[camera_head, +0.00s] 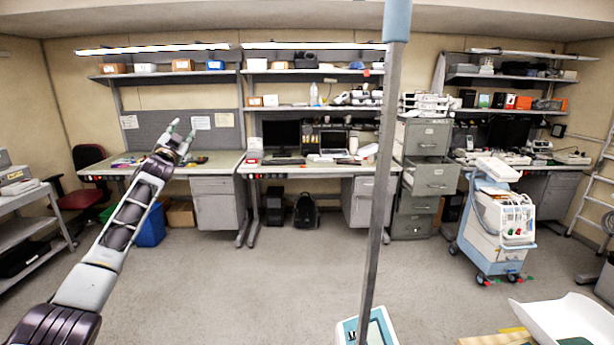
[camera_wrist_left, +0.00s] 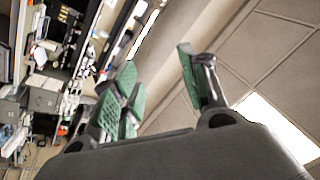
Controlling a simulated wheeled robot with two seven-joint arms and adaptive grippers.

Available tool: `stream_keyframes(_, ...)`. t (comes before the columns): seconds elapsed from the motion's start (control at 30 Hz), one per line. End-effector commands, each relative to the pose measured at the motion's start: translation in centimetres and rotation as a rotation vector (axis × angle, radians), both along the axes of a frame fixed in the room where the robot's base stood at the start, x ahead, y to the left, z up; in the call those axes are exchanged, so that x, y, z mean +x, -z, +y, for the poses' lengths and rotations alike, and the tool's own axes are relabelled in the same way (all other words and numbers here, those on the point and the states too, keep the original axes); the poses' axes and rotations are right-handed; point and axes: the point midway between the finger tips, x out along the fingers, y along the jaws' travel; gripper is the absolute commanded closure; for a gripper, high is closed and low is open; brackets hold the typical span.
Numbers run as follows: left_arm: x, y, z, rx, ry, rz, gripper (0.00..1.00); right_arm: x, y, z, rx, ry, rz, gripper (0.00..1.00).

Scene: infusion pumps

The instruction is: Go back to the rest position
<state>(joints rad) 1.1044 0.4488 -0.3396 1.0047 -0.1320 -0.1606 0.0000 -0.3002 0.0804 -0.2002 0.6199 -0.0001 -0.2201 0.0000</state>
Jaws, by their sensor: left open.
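My left arm rises from the lower left of the head view. Its gripper (camera_head: 180,137) is raised in the air, pointing up, and appears in front of the left workbench. In the left wrist view the left gripper (camera_wrist_left: 160,88) shows green-padded fingers spread apart with nothing between them. That view is tilted, with the ceiling on the right and the shelves on the left. My right gripper is in neither view.
A metal pole (camera_head: 378,190) stands close in front, with a blue-and-white device (camera_head: 368,328) low on it. A white medical cart (camera_head: 498,220) is at right. A white tray (camera_head: 568,318) is at lower right. A grey shelf cart (camera_head: 30,215) is at left. The middle floor is clear.

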Motion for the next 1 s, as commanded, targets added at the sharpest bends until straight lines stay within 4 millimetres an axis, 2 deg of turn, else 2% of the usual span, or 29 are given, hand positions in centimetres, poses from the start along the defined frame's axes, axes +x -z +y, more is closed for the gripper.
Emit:
stream_keyframes(0.03,0.5,2.5,0.2,-0.017,-0.002,0.035,0.57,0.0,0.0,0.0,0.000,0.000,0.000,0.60)
stream_keyframes(0.23,1.8,11.7,0.7,-0.080,-0.014,0.160,0.57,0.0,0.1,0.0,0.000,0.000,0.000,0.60)
stream_keyframes(0.47,1.9,22.3,0.7,-0.144,-0.026,0.296,0.57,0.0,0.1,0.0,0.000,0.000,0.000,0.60)
stream_keyframes(0.77,0.1,36.2,0.3,-0.217,-0.042,0.468,0.57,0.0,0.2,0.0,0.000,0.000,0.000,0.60)
stream_keyframes(1.0,-2.8,46.8,-0.5,-0.266,-0.054,0.596,0.57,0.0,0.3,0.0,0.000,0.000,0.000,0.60)
